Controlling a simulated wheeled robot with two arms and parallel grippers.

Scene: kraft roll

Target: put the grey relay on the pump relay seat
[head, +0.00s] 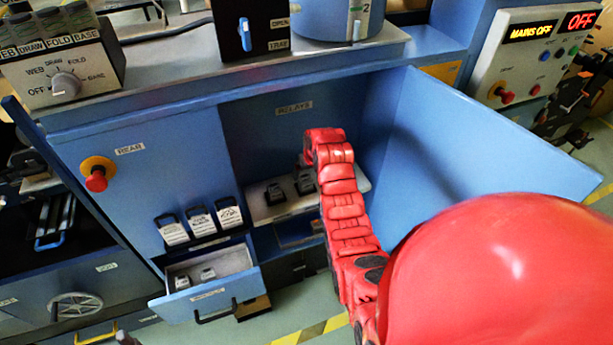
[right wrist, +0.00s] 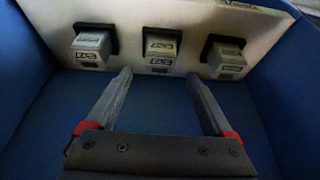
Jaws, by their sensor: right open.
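In the right wrist view three grey relays with printed faces sit in a row on black seats on a pale panel: a left one (right wrist: 90,48), a middle one (right wrist: 160,50) and a right one (right wrist: 226,60). My right gripper (right wrist: 157,75) is open and empty, its fingertips just short of the middle relay, one toward each side. In the head view the relay panel (head: 258,212) shows inside the blue cabinet, partly hidden by my red right arm. I cannot tell which seat is the pump relay seat. My left gripper is not in view.
An open drawer (head: 230,292) below the cabinet holds small grey blocks (head: 208,273). Several white-labelled black-handled blocks (head: 200,222) stand above it. The cabinet's open blue door (head: 470,140) stands right of my arm. Cabinet walls close in on both sides of my gripper.

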